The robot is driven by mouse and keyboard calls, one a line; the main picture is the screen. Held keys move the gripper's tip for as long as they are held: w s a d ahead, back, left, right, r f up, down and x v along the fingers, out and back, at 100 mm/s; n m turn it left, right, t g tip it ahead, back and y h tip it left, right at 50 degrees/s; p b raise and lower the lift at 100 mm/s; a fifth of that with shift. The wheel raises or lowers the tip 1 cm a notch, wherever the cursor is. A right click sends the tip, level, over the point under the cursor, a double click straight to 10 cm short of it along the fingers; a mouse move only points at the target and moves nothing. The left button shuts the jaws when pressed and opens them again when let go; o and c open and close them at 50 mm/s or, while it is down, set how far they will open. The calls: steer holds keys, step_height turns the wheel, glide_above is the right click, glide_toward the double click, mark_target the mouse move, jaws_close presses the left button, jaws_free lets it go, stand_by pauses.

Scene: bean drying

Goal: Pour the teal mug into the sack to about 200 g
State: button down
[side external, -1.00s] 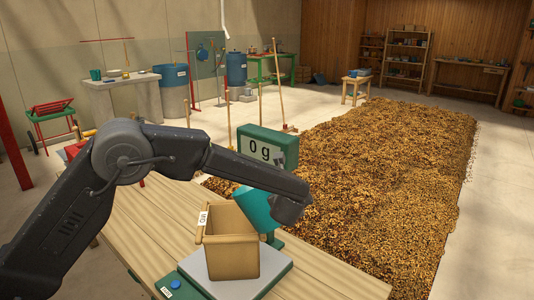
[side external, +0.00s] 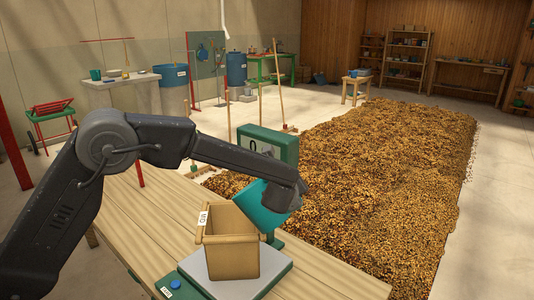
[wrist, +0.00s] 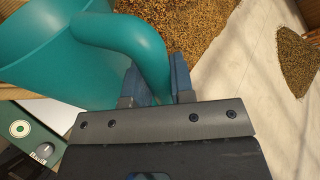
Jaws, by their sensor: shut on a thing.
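The teal mug (side external: 264,208) is tilted at the back right of the open sack (side external: 232,256), beside and partly behind its rim in the side view. The tan sack stands upright on the scale's pale pan (side external: 274,274); its inside is hidden. My gripper (wrist: 162,82) is shut on the mug's handle (wrist: 140,40), as the wrist view shows. In that view the mug's body (wrist: 35,50) fills the upper left; its contents do not show. No falling beans are visible. The green scale display (side external: 278,142) is partly covered by my arm; only a 0-like digit shows.
The wooden table (side external: 140,218) has free room left of the scale. A large bed of drying beans (side external: 390,170) covers the floor behind. A stand with a rake (side external: 280,90) and a back bench (side external: 120,82) are far off.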

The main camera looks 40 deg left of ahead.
steer(key=shift+r, duration=0.1)
steer(key=shift+w+d+f+m+y, duration=0.1)
steer(key=shift+d+f+m+y, duration=0.4)
steer(key=shift+m+y, duration=0.1)
steer(key=shift+d+m+y, duration=0.15)
steer(key=shift+m+y, duration=0.15)
steer(key=shift+f, duration=0.1)
steer(key=shift+f+m+t+y, duration=0.3)
steer(key=shift+f+m+y, duration=0.6)
steer(key=shift+f, duration=0.7)
